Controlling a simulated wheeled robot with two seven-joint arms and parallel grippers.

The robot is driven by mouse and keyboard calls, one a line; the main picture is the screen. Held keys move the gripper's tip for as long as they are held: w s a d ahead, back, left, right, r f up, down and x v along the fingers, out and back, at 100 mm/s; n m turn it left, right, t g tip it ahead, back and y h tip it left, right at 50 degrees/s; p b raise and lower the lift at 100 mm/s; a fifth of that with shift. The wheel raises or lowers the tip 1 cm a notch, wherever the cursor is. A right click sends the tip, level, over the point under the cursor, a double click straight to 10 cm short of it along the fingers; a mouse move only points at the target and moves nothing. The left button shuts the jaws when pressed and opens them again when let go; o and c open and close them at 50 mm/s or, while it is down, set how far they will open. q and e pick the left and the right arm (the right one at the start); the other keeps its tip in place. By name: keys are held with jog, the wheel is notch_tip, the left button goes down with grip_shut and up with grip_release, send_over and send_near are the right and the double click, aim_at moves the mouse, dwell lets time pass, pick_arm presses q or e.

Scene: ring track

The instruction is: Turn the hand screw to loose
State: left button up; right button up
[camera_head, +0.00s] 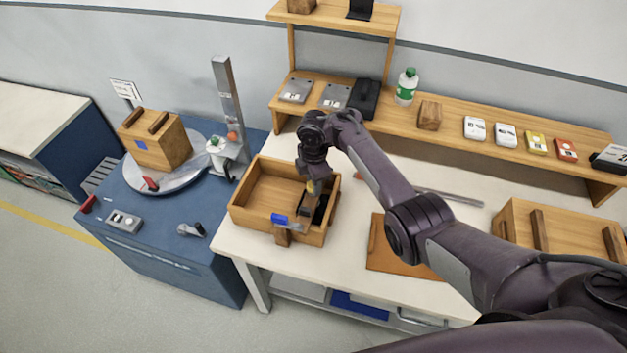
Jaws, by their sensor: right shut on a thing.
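My right gripper (313,184) reaches down into the open wooden tray (246,216) at the front left corner of the white table. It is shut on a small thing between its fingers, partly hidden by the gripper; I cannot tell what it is. A grey upright column (226,88) stands on the blue cabinet at left, apart from my right gripper. It carries a small orange-red knob (232,137), which may be the hand screw; its tightness cannot be told. My left gripper is not in view.
A wooden box (160,142) stands on a round grey turntable (198,177) on the blue cabinet (160,240). A long wooden shelf (450,112) holds a green-white bottle (406,87) and several small boxes. A brown board (385,250) lies under my right arm.

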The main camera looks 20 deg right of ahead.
jog(key=n, duration=0.2)
jog(key=shift+n, duration=0.4)
jog(key=n, duration=0.2)
jog(key=shift+d+n+b, duration=0.1)
jog(key=shift+n+b, duration=0.3)
jog(key=n+b, duration=0.1)
jog(key=n, duration=0.1)
jog(key=shift+f+n, duration=0.1)
jog(key=shift+n, duration=0.2)
jog(key=n+b, duration=0.2)
jog(key=n, duration=0.1)
jog(key=shift+n, duration=0.3)
jog(key=n+b, duration=0.1)
jog(key=n, duration=0.1)
jog(key=shift+n, duration=0.4)
jog(key=n, duration=0.4)
jog(key=shift+n, duration=0.3)
jog(key=o, duration=1)
